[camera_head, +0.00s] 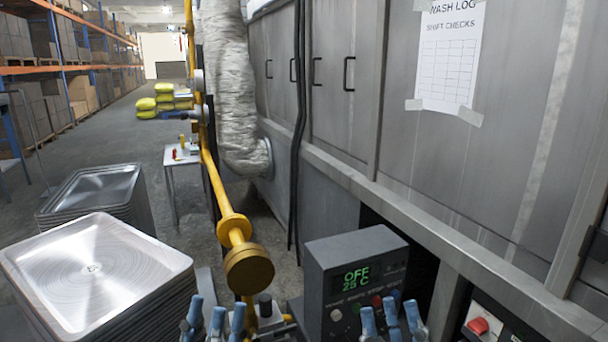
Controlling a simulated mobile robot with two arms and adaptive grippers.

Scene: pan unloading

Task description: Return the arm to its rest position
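My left gripper (216,320) shows at the bottom edge, left of centre. Its light blue fingertips point up and stand apart, with nothing seen between them. My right gripper (391,318) shows at the bottom edge, right of centre, in front of the control box. Its blue fingertips also stand apart, with nothing seen between them. The lower parts of both grippers and the arms are cut off by the frame. A stack of metal pans (95,275) stands at the lower left, left of my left gripper.
A dark control box (340,265) reads "OFF 25 C". A yellow pipe (215,185) ends in a round cap above my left gripper. A second pan stack (95,190) stands behind the first. A grey machine wall (340,195) fills the right. A small table (180,155) stands farther back.

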